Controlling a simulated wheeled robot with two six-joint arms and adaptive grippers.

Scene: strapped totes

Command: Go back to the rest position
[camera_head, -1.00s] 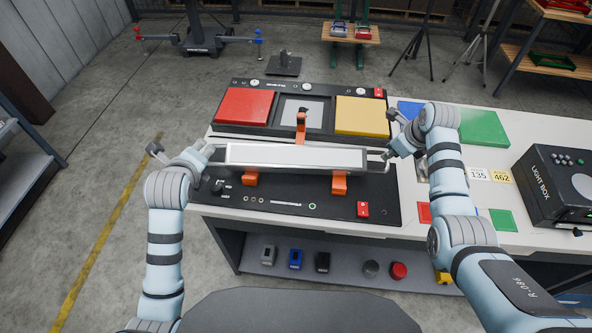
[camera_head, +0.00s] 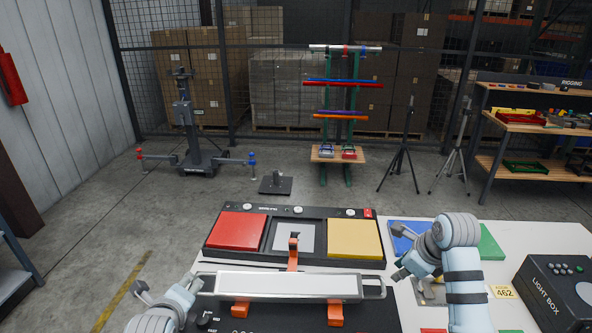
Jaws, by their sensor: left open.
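A long white-topped bar with silver loop handles (camera_head: 285,284) lies level on orange supports (camera_head: 335,312) on a black panel on the white workbench. An orange upright clamp (camera_head: 293,254) stands at its back edge. My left gripper (camera_head: 166,288) is open and empty, just left of the bar's left handle. My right gripper (camera_head: 402,268) is beside and above the right handle, apparently clear of it. Its fingers are small and partly turned away, so its opening is unclear. The lower parts of both arms are cut off by the bottom edge.
Behind the bar are a red pad (camera_head: 236,231), a grey square and a yellow pad (camera_head: 354,238). Blue and green (camera_head: 490,243) pads and a black light box (camera_head: 560,290) are on the right. Stands, tripods and shelves stand beyond on open floor.

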